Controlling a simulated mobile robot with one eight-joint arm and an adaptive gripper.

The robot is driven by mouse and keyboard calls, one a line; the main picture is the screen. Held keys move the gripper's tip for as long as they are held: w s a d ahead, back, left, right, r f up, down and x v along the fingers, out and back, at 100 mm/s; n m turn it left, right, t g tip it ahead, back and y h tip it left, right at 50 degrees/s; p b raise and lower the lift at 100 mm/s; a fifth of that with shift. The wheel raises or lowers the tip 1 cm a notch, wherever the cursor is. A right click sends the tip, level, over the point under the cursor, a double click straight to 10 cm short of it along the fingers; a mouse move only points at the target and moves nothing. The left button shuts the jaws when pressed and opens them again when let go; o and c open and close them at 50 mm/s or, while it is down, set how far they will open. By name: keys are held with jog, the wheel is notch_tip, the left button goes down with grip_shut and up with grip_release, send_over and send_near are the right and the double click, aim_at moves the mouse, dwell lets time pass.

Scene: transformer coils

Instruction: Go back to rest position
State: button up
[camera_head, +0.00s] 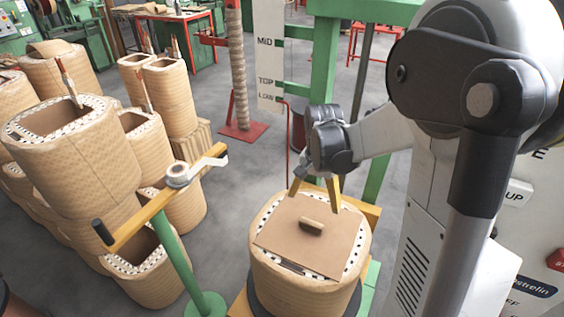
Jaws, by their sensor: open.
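My gripper (316,188) is open and empty, with its yellow fingertips spread and pointing down. It hangs just above the far part of a coil (300,292) wrapped in tan paper. A flat brown board (279,240) lies on top of that coil, partly covering its black-and-white rim. The fingers look apart from the block. My arm reaches in from the right side of the picture.
Several wrapped coils (60,130) stand stacked at the left. A green post (176,262) carries a yellow bar (128,225) with a tape roll (177,171). A green frame (323,60) and a white sign panel (268,30) stand behind my gripper. Grey floor (240,180) is clear between.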

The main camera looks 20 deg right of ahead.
jog(key=shift+a, duration=0.1)
jog(key=s+a+r+n+t, duration=0.7)
jog(key=s+a+r+n, duration=0.3)
jog(key=s+a+r, duration=0.1)
jog(key=shift+a+r, duration=0.55)
jog(key=shift+a, duration=0.6)
jog(key=shift+w, duration=0.1)
dwell(0.4)
